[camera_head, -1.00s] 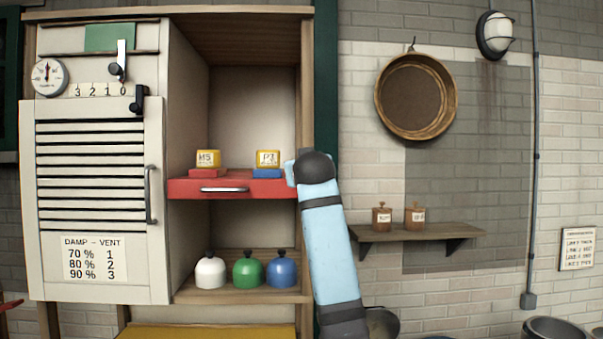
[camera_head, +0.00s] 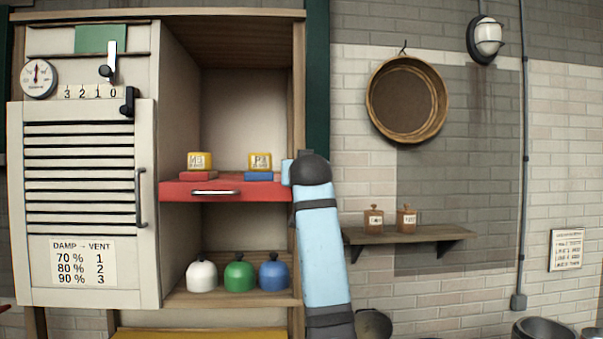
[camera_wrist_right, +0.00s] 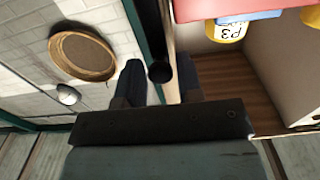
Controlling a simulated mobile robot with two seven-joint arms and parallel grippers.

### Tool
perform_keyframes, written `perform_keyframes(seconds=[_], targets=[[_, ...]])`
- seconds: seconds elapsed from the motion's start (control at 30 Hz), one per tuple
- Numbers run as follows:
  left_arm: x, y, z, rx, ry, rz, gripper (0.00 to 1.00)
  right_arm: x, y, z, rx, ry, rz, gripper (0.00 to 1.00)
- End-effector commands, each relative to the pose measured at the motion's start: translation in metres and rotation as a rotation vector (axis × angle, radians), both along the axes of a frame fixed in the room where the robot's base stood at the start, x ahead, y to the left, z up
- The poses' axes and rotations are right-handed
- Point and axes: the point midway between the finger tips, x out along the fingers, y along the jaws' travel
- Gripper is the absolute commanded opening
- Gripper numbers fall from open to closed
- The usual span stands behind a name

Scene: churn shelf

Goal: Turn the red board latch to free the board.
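The red board (camera_head: 225,189) sits as a shelf in the open right bay of the cabinet, with a metal handle on its front. In the right wrist view a red edge (camera_wrist_right: 225,9) of it shows at the top. A dark round knob (camera_wrist_right: 160,72), possibly the board's latch, is on the cabinet's post beside it. My right gripper (camera_wrist_right: 158,66) is open, with one finger on each side of the knob. I cannot tell if the fingers touch it. In the head view my right arm hides the gripper and the knob. My left gripper is not in view.
Yellow labelled blocks (camera_head: 200,161) (camera_head: 260,162) stand on red and blue bases on the board. White, green (camera_head: 240,272) and blue domes stand on the lower shelf. A louvred door (camera_head: 83,200) is at left. A wall shelf (camera_head: 410,235) and hanging round pan (camera_head: 407,99) are at right.

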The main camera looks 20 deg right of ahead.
Motion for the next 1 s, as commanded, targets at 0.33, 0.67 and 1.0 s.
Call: perform_keyframes(seconds=[0.33, 0.67, 1.0], targets=[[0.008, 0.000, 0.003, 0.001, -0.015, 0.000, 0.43, -0.001, 0.000, 0.000, -0.001, 0.000, 0.000, 0.50], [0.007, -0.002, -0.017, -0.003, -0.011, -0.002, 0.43, -0.047, 0.014, -0.003, 0.000, -0.004, 0.001, 0.50], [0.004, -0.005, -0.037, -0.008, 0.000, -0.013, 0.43, -0.115, 0.033, -0.002, 0.001, -0.002, 0.001, 0.50]])
